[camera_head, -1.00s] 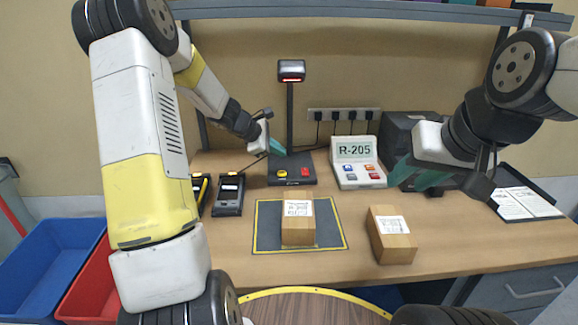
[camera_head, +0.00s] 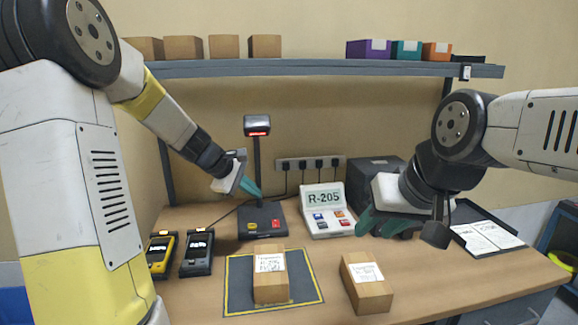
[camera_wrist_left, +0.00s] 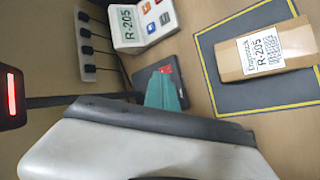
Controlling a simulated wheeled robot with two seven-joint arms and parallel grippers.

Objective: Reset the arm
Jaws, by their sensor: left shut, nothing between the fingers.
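My left gripper (camera_head: 250,188) is shut and empty. It hangs in the air by the post of the scanner stand, above its button base (camera_head: 262,222). In the left wrist view its teal fingers (camera_wrist_left: 165,93) show in front of that base. My right gripper (camera_head: 383,222) is in the air right of the R-205 display unit (camera_head: 327,209); its teal fingers look apart, with nothing seen between them. One labelled cardboard box (camera_head: 269,283) stands on the dark, yellow-edged mat (camera_head: 238,285); its label reads R-205 in the left wrist view (camera_wrist_left: 266,48). Another labelled box (camera_head: 367,291) stands right of the mat.
Two handheld devices (camera_head: 197,253) lie left of the mat. A shelf (camera_head: 310,68) with boxes and colored bins spans the back above. A dark box-like machine (camera_head: 375,170) and a tray with papers (camera_head: 487,238) are at the right. A power strip (camera_head: 310,163) is on the wall.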

